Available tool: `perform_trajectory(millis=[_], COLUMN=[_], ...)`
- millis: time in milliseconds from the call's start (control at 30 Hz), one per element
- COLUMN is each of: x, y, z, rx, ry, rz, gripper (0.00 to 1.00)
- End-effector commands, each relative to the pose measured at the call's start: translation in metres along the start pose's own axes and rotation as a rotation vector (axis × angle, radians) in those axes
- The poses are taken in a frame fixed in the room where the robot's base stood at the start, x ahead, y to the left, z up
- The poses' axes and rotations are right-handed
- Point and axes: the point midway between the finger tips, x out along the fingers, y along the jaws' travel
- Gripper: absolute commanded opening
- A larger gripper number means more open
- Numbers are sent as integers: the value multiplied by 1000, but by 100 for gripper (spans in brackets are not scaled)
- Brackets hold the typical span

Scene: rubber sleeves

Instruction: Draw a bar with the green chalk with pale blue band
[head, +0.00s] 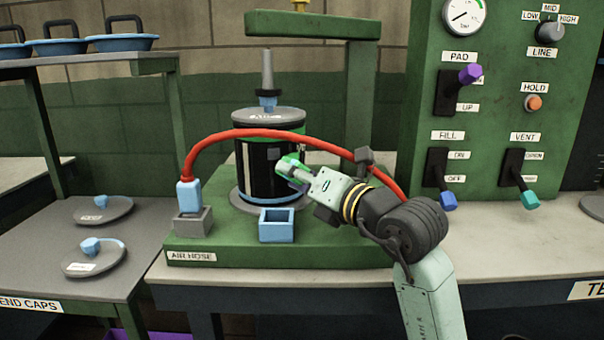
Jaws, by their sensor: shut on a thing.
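My gripper (293,171) reaches in from the right, in front of the black rubber sleeve (262,172). It is shut on a small green piece, which I take to be the green chalk (289,160). The pale blue band on it is hard to make out at this size. The chalk is close to the sleeve's right front side; I cannot tell whether it touches. The sleeve stands upright on the green base, under a grey lid (268,115), with a pale blue ring near its bottom. No drawn bar can be made out clearly on the black surface.
A red hose (262,133) arches across the sleeve from a pale blue fitting (189,195) in a grey block. An open pale blue box (277,225) stands in front of the sleeve. A green control panel (492,100) with levers stands right. End caps (95,255) lie on the left table.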

Motion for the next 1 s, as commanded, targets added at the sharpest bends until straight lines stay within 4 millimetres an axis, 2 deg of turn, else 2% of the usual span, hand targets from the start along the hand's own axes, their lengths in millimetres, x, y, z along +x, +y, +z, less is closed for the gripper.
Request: perform_trajectory(millis=[267,733,1000], x=[-2,-49,-60], y=[2,0,0], z=[-2,-1,0], rx=[0,0,0], ry=[5,1,2], rz=[4,0,2], gripper=[7,7,7])
